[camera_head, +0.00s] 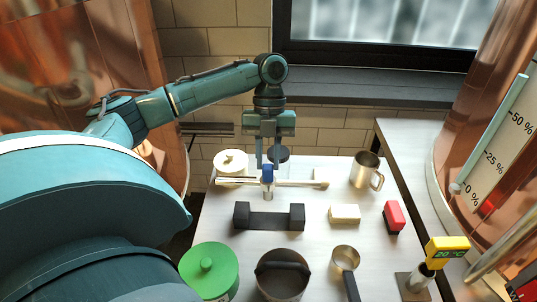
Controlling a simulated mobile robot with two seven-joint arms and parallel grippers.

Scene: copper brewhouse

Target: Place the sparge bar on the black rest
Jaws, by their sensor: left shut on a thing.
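My left gripper (268,161) points down over the table and is shut on the sparge bar (300,183) at its blue middle part (267,173). The sparge bar is a long pale bar lying across the picture, roughly level, with a short stub below its middle. The black rest (269,220) stands on the table in front of the bar, with a raised block at each end and a low strip between. The bar appears above and behind the rest, apart from it. My right gripper is not in view.
On the white table (330,250) stand a cream lidded pot (230,163), a steel mug (365,170), a cream block (344,214), a red block (394,217), a green lidded tin (209,270), a dark pot (282,276) and a ladle (346,262). Copper vessels flank the table.

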